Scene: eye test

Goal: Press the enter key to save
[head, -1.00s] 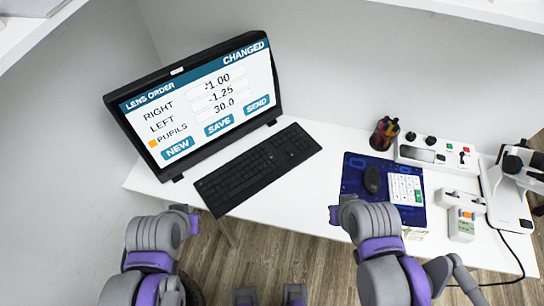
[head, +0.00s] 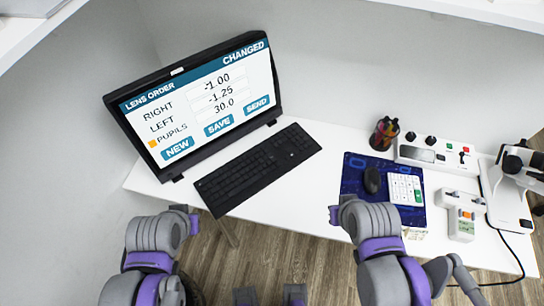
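A black keyboard (head: 258,168) lies on the white desk in front of a monitor (head: 203,107). Its key labels are too small to read. A white number keypad (head: 404,188) with a green key (head: 418,196) at its right side lies on a blue mat (head: 352,170). The screen reads LENS ORDER and CHANGED, with RIGHT -1.00, LEFT -1.25, PUPILS 30.0 and NEW, SAVE and SEND buttons; an orange square marks PUPILS. My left gripper (head: 188,217) is near the desk's front edge, below the keyboard. My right gripper (head: 337,214) is left of and below the mat. Neither touches a key; their finger gaps are hidden.
A dark mouse (head: 372,180) lies on the mat left of the keypad. A pen cup (head: 383,134) stands behind it. Several white devices (head: 438,152) and a cable crowd the desk's right end. The white desk (head: 300,203) is clear between keyboard and mat.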

